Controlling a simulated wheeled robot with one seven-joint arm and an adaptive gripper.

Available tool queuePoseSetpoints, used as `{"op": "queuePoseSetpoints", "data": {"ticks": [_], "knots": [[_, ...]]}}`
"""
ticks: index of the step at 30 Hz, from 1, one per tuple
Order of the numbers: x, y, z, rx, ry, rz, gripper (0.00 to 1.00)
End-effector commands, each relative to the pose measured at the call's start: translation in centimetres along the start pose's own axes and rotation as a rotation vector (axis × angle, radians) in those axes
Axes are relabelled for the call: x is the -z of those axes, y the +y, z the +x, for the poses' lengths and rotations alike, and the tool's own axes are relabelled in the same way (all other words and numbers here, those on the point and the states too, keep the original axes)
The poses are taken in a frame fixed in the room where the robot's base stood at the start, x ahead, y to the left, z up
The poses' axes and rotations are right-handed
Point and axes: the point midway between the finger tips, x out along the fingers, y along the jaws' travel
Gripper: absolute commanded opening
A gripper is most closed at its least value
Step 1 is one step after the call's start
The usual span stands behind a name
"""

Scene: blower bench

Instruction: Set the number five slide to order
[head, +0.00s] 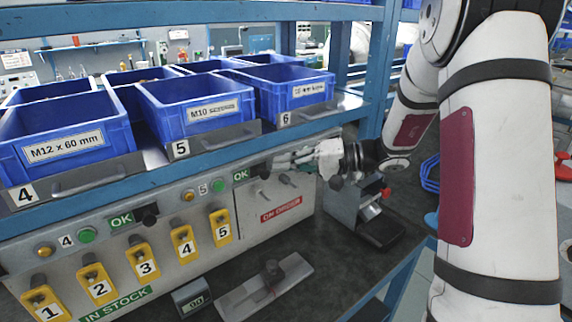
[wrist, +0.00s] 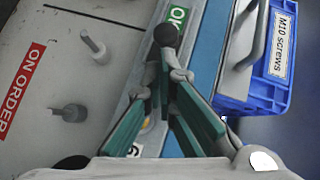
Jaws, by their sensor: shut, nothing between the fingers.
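The number five slide shows an OK window (head: 241,174) beside the 5 label and its green button. Its round black knob (wrist: 166,34) sits beside the OK sign in the wrist view; in the head view my fingers partly hide it. My gripper (head: 276,163) reaches in from the right along the panel front. In the wrist view my gripper (wrist: 171,76) is shut and empty, its grey fingertips just short of or against the knob's side. I cannot tell whether they touch it.
The number four slide's black knob (head: 150,216) also stands beside an OK window. Numbered yellow tags (head: 183,242) hang below, and bare pegs stand near the red ON ORDER label (head: 280,209). Blue bins (head: 195,106) fill the shelf above. A flat metal plate (head: 265,288) lies on the bench.

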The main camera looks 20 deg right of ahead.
Motion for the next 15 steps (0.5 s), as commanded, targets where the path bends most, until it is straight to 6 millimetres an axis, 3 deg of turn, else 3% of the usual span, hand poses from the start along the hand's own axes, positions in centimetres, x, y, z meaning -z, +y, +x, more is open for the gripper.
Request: {"op": "queuePoseSetpoints", "data": {"ticks": [9,15], "knots": [[-3.1,-1.4,3.1,0.001,-0.003,0.000,0.00],[-3.4,-1.5,3.4,0.000,-0.002,0.000,0.00]]}}
